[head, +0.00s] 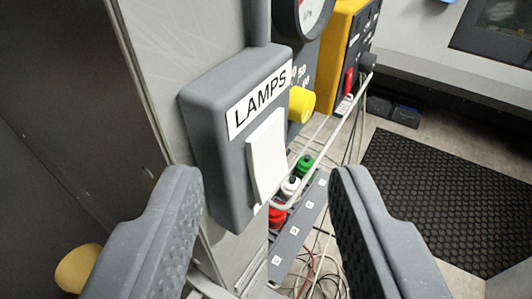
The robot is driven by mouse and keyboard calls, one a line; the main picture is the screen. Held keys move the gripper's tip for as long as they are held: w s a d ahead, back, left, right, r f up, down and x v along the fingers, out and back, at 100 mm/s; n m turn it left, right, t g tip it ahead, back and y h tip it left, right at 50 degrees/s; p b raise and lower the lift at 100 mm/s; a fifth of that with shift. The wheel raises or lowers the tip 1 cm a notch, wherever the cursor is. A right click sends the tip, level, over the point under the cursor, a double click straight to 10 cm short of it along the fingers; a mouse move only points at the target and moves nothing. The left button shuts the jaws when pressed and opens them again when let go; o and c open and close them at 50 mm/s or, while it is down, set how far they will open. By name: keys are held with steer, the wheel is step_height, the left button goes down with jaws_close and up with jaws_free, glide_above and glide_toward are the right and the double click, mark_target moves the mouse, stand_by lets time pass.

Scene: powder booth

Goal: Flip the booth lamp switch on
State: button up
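The lamp switch is a white rocker (266,157) on a grey box (212,140) labelled LAMPS, fixed to a pale upright panel in the upper middle of the head view. The rocker looks slightly tilted, but I cannot tell which position is on. My gripper (268,190) is open, its two dark ribbed fingers wide apart at the lower left and lower right. The rocker shows between and beyond the fingers. Nothing is held, and I see no finger touching the box.
A yellow knob (301,104) and a gauge (312,12) sit just right of the switch box. Behind are a yellow unit (343,40), a rack with coloured bottles (291,186), loose cables and a black floor mat (440,190).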

steer(key=shift+d+r, duration=0.15)
jaws_close()
steer(key=s+d+r+m+g+y+p, duration=0.1)
steer(key=d+m+g+p, duration=0.4)
steer(key=p, duration=0.7)
step_height(320, 180, up, 2)
steer(key=d+g+y, duration=0.1)
steer(key=d+g, duration=0.1)
steer(key=g, duration=0.1)
steer(key=shift+s+d+g, duration=0.2)
steer(key=shift+s+g, duration=0.1)
steer(key=shift+g, duration=0.1)
